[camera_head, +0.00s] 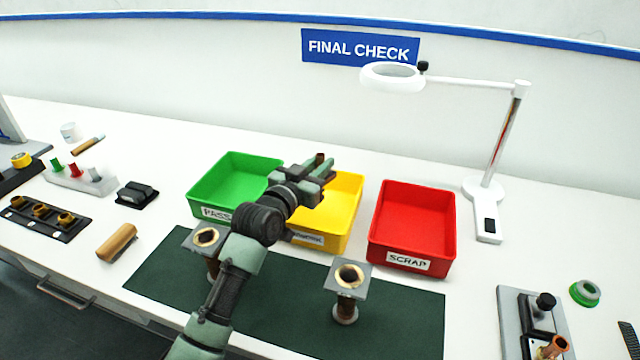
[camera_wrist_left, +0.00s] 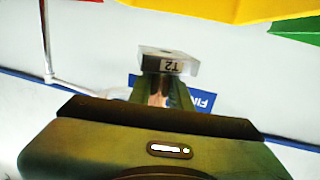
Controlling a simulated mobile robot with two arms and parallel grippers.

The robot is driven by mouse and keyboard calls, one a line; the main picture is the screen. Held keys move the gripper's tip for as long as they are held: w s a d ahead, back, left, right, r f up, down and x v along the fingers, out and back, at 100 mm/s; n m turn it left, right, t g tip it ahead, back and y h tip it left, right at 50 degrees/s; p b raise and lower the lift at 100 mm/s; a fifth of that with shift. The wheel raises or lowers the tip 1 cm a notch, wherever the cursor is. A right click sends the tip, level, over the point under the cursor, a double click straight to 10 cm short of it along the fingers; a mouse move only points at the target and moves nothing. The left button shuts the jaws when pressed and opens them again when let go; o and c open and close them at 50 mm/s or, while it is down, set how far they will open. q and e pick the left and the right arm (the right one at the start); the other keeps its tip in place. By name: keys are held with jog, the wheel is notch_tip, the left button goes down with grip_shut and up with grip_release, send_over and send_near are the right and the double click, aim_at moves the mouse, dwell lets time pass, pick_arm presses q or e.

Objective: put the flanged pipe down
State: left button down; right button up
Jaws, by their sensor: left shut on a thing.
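My left gripper (camera_head: 322,170) is above the yellow bin (camera_head: 347,205), near its border with the green bin (camera_head: 205,185). It is shut on a flanged pipe, which the gripper mostly hides in the head view. In the left wrist view, the held flanged pipe shows its grey square flange (camera_wrist_left: 178,66) marked "T2" beyond the fingers (camera_wrist_left: 160,90). Two more flanged pipes stand upright with square flanges up: one on the mat's right part (camera_head: 348,300) and one behind my left arm (camera_head: 207,240). My right gripper is not in view.
A red bin (camera_head: 405,232) labelled SCRAP stands right of the yellow one. A dark green mat (camera_head: 400,315) lies in front of the bins. A magnifier lamp (camera_head: 485,190) stands at the right. A wooden cylinder (camera_head: 117,243) and a black tray (camera_head: 45,218) lie left.

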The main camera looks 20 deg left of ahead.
pick_arm(q)
notch_tip(320, 180, down, 6)
jog(key=shift+r, duration=0.2)
dwell(0.3)
jog(key=shift+f, duration=0.55)
jog(key=shift+b, duration=0.3)
jog(key=c, duration=1.3)
grip_release()
jog(key=shift+f, duration=0.15)
